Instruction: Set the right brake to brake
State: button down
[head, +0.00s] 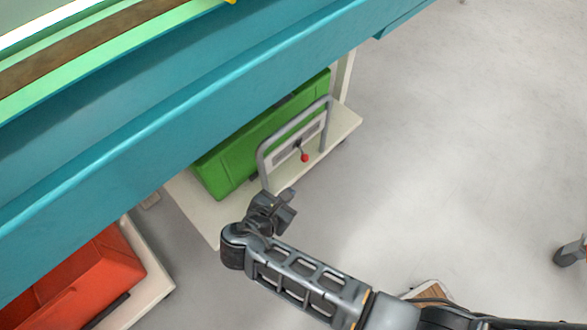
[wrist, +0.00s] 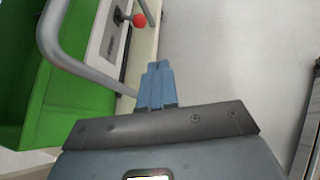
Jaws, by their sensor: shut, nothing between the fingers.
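The brake lever with a red knob (head: 304,158) sticks out from a pale panel (head: 315,130) inside a grey tube frame (head: 262,165) on the cart with the green box. In the wrist view the red knob (wrist: 139,20) is near the top, on a thin dark lever with a slot in the panel (wrist: 104,32) beside it. My gripper (head: 291,197) is shut and empty, low in front of the tube frame and apart from the knob. In the wrist view its blue fingers (wrist: 158,66) lie together, below the knob. Brake markings are too small to read.
The green box (head: 228,168) stands on a cream cart platform (head: 203,214). A teal beam (head: 150,130) runs above it. A second cart with a red box (head: 90,275) is at the lower left.

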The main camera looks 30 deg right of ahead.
aim_at(303, 160)
jog(key=shift+n+h, duration=0.5)
jog(key=shift+h, duration=0.3)
jog(key=w+a+r, duration=0.2)
jog(key=shift+w+a+b, duration=0.35)
jog(key=shift+a+b, duration=0.05)
jog(key=b+x, duration=0.5)
jog(key=x, duration=0.7)
jog(key=shift+w+d+f, duration=0.15)
jog(key=shift+d+f, duration=0.1)
jog(key=shift+w+d+f, duration=0.2)
jog(key=shift+w+d, duration=0.2)
jog(key=shift+d, duration=0.15)
jog(key=shift+s+d+r, duration=0.1)
